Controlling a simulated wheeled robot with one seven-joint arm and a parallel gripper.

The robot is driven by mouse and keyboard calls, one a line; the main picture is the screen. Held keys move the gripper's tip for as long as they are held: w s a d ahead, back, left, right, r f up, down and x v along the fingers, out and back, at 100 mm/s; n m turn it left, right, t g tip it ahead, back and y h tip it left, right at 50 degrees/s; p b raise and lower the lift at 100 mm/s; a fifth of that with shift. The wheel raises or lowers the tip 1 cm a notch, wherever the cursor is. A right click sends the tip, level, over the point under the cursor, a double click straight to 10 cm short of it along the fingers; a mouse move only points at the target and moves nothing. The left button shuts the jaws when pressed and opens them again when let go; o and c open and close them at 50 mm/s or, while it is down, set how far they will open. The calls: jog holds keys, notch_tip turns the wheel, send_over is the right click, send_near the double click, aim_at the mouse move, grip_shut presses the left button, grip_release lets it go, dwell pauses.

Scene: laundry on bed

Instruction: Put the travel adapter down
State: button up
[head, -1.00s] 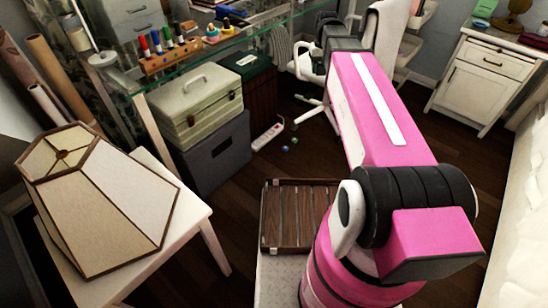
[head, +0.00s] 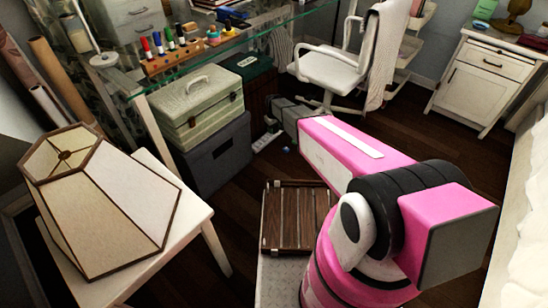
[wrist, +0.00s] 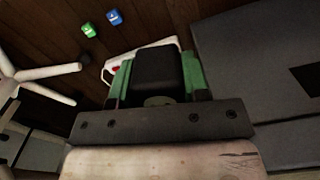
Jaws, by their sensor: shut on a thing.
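The travel adapter (wrist: 158,68) is a black block in the wrist view. My gripper (wrist: 158,75) is shut on it, with a green finger on either side. The floor shows beyond the adapter, and the adapter appears held above it. In the head view the arm reaches away toward the floor beside the grey box. The adapter cannot be made out clearly there.
A white power strip (head: 266,140) lies on the dark floor; it also shows behind the gripper in the wrist view (wrist: 112,66). A grey box (head: 213,155) and white chair (head: 328,65) flank this floor area.

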jog(key=s+a+f+n, duration=0.1)
jog(key=s+a+f, duration=0.15)
jog(key=f, duration=0.65)
jog(key=s+a+f+n, duration=0.1)
jog(key=a+f, duration=0.2)
jog(key=f, duration=0.6)
send_over(274, 158)
jog(key=f, duration=0.7)
jog(key=shift+s+f, duration=0.15)
jog(key=shift+s, duration=0.05)
jog(key=shift+f, duration=1.9)
jog(key=shift+f, duration=0.65)
jog(key=o, duration=1.2)
jog(key=shift+r, duration=0.15)
